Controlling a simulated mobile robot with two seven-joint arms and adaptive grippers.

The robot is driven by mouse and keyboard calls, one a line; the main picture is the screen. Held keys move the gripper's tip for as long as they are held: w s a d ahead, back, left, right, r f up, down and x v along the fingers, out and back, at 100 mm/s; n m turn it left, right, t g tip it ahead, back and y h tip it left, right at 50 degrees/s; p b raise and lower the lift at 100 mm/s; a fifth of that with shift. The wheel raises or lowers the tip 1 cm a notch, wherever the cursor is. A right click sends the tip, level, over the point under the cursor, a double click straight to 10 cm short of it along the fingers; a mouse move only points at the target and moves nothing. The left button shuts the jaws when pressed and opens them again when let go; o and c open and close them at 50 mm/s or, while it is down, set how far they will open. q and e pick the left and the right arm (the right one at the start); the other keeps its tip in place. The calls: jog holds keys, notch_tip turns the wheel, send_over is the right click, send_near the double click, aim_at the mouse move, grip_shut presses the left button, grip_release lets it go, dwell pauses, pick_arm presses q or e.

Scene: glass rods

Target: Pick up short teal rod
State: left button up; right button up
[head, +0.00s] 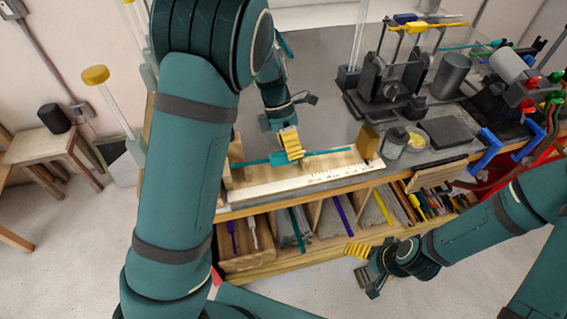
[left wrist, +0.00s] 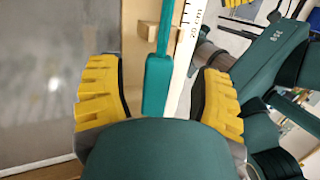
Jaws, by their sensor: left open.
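A teal rod (head: 330,154) lies lengthwise over the wooden holder behind a white ruler (head: 285,182). In the left wrist view, the thicker end of the teal rod (left wrist: 158,85) points toward my left gripper (left wrist: 160,95). That gripper is open, with a yellow pad on each side of the rod end and gaps between. In the head view, my left gripper (head: 290,145) is over the rod; its contact with the rod cannot be told there. My right gripper (head: 364,268) is low in front of the bench, away from this rod; its opening is unclear.
Another teal rod (head: 299,230) is in the cubbies under the bench, near a purple rod (head: 345,216) and a yellow rod (head: 382,207). A wooden block (head: 367,141), a jar (head: 394,143) and black apparatus (head: 385,85) stand to the right. The grey benchtop (head: 325,75) behind is clear.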

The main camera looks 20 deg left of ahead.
pick_arm(q)
jog(key=shift+b+x, duration=0.5)
jog(key=shift+x, duration=0.3)
pick_arm(e)
jog(key=shift+s+a+f, duration=0.1)
jog(key=shift+a+f, duration=0.05)
jog(key=shift+f, duration=0.3)
jog(key=shift+s+a+f, duration=0.1)
jog(key=shift+a+f, duration=0.05)
jog(key=shift+f, duration=0.3)
pick_arm(q)
grip_shut()
jog(key=shift+r, duration=0.1)
